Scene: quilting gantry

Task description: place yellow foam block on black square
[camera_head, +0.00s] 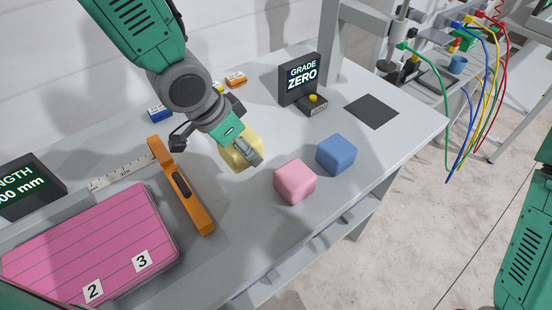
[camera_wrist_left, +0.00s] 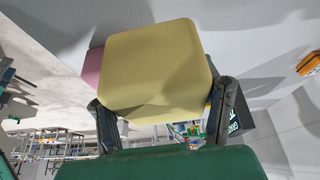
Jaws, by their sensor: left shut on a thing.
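The yellow foam block (camera_head: 234,154) is between the fingers of my left gripper (camera_head: 248,148) in the head view. In the left wrist view the block (camera_wrist_left: 155,70) fills the upper middle, with a gripper finger (camera_wrist_left: 222,110) on either side, so the gripper is shut on it. I cannot tell its height above the table. The black square (camera_head: 372,111) lies flat and bare at the table's right end, to the right of the block. My right gripper is out of view; only part of my right arm shows at the right edge.
A pink block (camera_head: 295,181) and a blue block (camera_head: 336,154) sit on the table (camera_head: 250,215) between the gripper and its front edge. An orange bar (camera_head: 184,190) lies left.

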